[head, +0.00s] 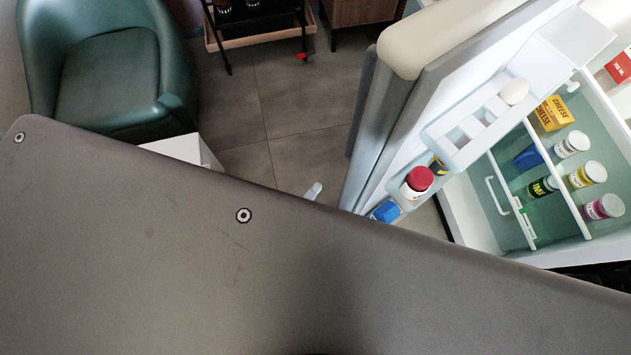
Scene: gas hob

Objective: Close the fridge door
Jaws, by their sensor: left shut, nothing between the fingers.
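The fridge door (435,58) stands open in the head view, right of the middle. Its outer face is turned left and its shelved inner side faces right. A red-capped jar, a blue item and an egg sit on the door shelves. The fridge body (472,215) is at the right, with its lit inside exposed. My left gripper (314,191) shows only as a small pale tip above the grey panel's edge. It is shut and empty, left of the door's lower end with a small gap in the picture. My right gripper is not in view.
A large grey panel with bolts, likely part of me, hides the lower picture. Several jars and a yellow cheese box (551,113) stand inside the fridge. A green armchair (105,75) is at the upper left. Tiled floor (285,110) left of the door is clear.

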